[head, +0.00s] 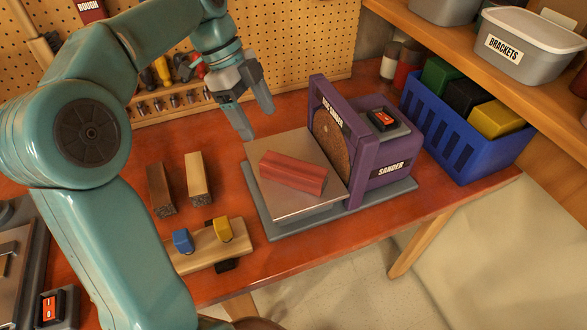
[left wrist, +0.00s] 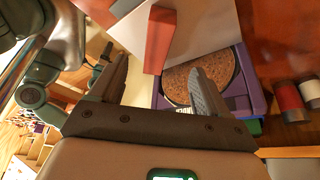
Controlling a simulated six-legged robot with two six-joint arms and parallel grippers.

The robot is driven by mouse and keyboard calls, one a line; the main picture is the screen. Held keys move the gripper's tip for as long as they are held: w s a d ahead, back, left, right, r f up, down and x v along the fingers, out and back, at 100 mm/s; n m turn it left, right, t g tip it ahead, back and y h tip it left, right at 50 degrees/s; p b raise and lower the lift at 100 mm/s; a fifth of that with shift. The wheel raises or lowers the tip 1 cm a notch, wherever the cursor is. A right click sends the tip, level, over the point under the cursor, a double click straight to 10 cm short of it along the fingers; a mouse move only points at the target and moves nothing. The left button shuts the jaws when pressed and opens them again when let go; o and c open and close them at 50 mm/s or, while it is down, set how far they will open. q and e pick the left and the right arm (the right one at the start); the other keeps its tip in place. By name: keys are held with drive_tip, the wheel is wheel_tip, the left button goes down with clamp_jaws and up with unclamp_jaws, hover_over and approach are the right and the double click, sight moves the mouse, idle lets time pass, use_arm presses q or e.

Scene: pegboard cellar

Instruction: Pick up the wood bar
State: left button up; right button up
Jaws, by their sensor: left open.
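A reddish wood bar (head: 293,172) lies on the metal table (head: 318,205) of the purple sander (head: 385,165), beside its disc. A dark brown bar (head: 160,188) and a pale tan bar (head: 199,178) lie on the bench to the left. My left gripper (head: 257,124) is open and empty, above and behind the sander table, apart from the reddish bar. In the left wrist view the open fingers (left wrist: 158,64) point towards the sander disc (left wrist: 195,82), and the reddish bar (left wrist: 159,40) shows beyond them. My right gripper is out of view.
A wooden block with blue and yellow pieces (head: 208,246) sits at the front edge. A blue crate (head: 455,135) stands right of the sander, below a shelf with a brackets bin (head: 528,55). Tools line the pegboard (head: 290,45). Bare bench shows left of the sander.

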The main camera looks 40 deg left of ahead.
sight(281, 162)
use_arm(q)
drive_tip(key=x, duration=0.7)
drive_tip(key=shift+s, duration=0.1)
drive_tip(key=shift+d+f, duration=0.4)
drive_tip(key=shift+f, duration=0.15)
drive_tip(key=x, duration=0.4)
drive_tip(key=shift+d+f, duration=0.15)
drive_tip(key=shift+f, duration=0.15)
drive_tip(key=shift+c, duration=0.3)
drive_tip(key=c, duration=1.1)
drive_tip(key=shift+r, duration=0.15)
